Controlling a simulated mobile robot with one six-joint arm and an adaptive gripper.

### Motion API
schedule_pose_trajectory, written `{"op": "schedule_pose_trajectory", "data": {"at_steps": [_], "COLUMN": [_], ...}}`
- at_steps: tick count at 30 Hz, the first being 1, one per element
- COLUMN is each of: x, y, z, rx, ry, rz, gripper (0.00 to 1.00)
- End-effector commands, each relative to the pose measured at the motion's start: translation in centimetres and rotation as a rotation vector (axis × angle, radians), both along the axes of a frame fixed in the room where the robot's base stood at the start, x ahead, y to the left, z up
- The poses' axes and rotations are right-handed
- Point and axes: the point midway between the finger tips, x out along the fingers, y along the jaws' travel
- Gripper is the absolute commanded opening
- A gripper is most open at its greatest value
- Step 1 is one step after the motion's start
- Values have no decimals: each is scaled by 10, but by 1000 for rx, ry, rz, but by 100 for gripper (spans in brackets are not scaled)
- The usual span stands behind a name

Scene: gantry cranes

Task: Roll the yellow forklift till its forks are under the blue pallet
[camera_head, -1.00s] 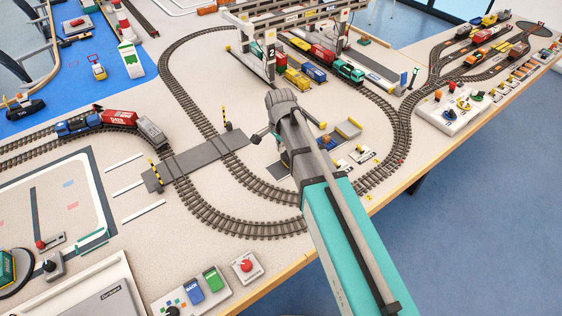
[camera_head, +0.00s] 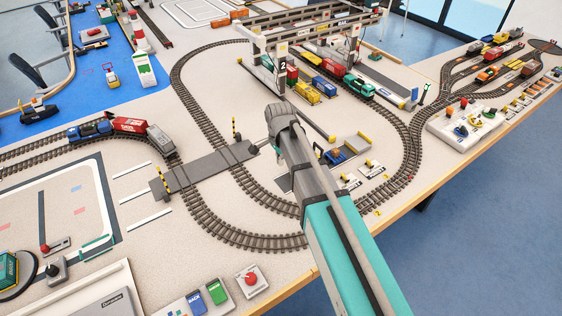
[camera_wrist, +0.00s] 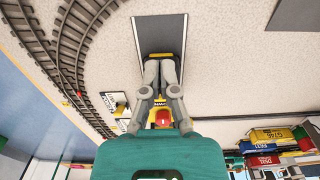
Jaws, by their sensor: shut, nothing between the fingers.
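My gripper (camera_wrist: 160,70) is shut and empty, pointing down at the table in the wrist view. Yellow parts of what looks like the forklift (camera_wrist: 160,103), with a red part, show between and beyond its fingers. The fingers hide most of it, so I cannot tell whether they touch it. A dark strip lies beyond the fingertips in the wrist view. In the head view my arm covers that spot. A small blue thing (camera_head: 336,157), likely the blue pallet, sits right of my arm beside a grey pad. Its relation to the forks is hidden.
Curved track (camera_head: 245,238) loops around this area. A grey level crossing (camera_head: 205,167) lies left and a gantry crane (camera_head: 300,35) stands behind with wagons under it. Small signs (camera_head: 372,165) are right of the pad. The table's front edge is close to my arm.

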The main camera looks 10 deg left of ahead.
Motion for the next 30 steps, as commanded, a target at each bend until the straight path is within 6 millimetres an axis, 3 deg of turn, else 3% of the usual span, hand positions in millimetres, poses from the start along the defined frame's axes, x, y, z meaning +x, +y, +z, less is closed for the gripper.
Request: {"op": "schedule_pose_trajectory", "data": {"at_steps": [30], "x": [0], "y": [0], "z": [-79], "rx": [0], "ry": [0], "rz": [0], "gripper": [0]}}
